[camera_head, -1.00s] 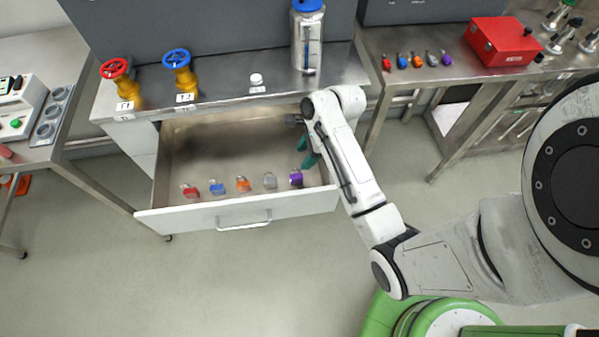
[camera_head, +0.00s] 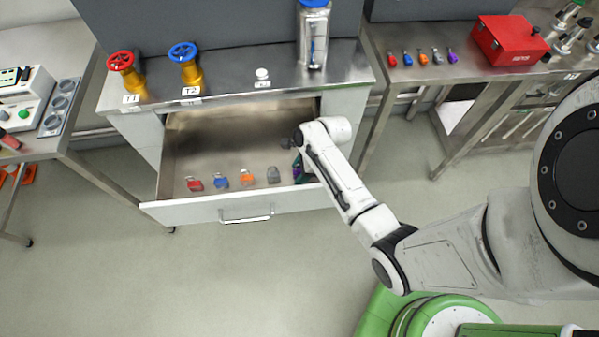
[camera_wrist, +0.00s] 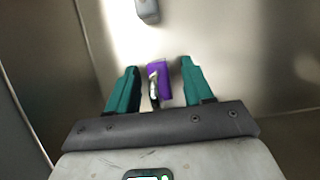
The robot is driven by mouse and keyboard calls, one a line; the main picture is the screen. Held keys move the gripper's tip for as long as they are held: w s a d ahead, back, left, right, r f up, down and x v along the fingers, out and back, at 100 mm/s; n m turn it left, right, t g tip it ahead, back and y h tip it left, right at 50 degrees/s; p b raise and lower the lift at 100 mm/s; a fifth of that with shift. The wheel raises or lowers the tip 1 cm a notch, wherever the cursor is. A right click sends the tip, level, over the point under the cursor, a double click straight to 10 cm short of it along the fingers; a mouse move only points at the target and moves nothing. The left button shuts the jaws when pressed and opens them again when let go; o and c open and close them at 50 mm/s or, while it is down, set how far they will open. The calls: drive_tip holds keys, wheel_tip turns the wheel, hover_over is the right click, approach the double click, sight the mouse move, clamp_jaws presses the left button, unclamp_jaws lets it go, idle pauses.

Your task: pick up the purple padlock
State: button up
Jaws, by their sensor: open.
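The purple padlock (camera_wrist: 159,80) lies on the drawer floor in the wrist view, between the two green fingers of my gripper (camera_wrist: 157,88). A gap shows on each side of it, and its metal shackle points toward my palm. The gripper is open. In the head view, my gripper (camera_head: 299,168) is down inside the open drawer at its right end, and the padlock is mostly hidden there by the fingers and arm.
The drawer (camera_head: 215,147) also holds a grey padlock (camera_head: 273,175), an orange one (camera_head: 246,177), a blue one (camera_head: 220,180) and a red one (camera_head: 194,184) in a row. The drawer's right wall is close to my gripper. The drawer's back is clear.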

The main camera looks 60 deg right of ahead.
drive_tip(key=shift+f, duration=0.25)
drive_tip(key=shift+c, duration=0.5)
clamp_jaws()
drive_tip(key=shift+w+r, duration=0.1)
